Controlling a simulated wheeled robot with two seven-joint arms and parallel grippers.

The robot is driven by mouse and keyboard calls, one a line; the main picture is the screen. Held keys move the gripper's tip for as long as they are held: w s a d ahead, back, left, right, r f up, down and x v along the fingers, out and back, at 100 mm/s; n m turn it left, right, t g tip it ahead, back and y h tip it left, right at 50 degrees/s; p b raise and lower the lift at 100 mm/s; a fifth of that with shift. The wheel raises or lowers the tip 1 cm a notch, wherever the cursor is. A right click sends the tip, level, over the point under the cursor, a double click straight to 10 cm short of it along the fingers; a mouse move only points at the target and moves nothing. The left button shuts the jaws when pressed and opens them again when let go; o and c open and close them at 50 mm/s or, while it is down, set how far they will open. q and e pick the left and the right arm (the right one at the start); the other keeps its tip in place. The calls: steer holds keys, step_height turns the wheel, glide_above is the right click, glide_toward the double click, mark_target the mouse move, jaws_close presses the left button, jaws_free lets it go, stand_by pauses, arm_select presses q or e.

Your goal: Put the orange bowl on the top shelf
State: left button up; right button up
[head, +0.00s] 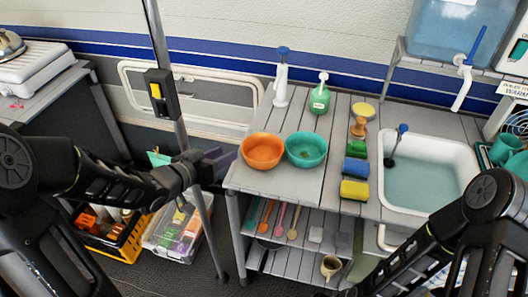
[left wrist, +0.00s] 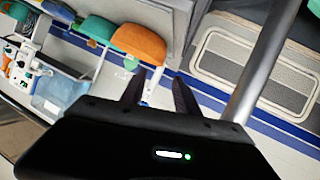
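The orange bowl (head: 262,151) sits upright on the grey slatted top (head: 240,181) of the kitchen unit, at its left edge. A teal bowl (head: 306,149) stands close on its right. My left gripper (head: 220,160) is just left of the unit's edge, near the orange bowl but apart from it. In the left wrist view its two fingers (left wrist: 159,94) are spread with nothing between them, and the orange bowl (left wrist: 138,43) shows beyond them. My right arm comes in at the lower right; its gripper is out of view.
A metal pole (head: 168,60) stands close to my left gripper. A lower shelf (head: 290,222) holds utensils. Sponges (head: 355,190), a green bottle (head: 319,97) and a sink (head: 430,170) are to the right. A raised rack holds a water tank (head: 450,35).

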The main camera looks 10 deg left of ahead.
arm_select(q)
steer(key=shift+w+d+f, duration=0.2)
steer(key=shift+w, duration=0.15)
glide_toward(251, 140)
steer(key=x, duration=0.3)
steer(key=shift+s+f, duration=0.1)
steer(key=shift+f, duration=0.05)
steer(key=shift+w+d+p, duration=0.15)
steer(key=shift+w+p, duration=0.15)
steer(key=shift+p, duration=0.1)
steer(key=shift+p+x, duration=0.55)
steer(key=shift+x, duration=1.8)
jaws_close()
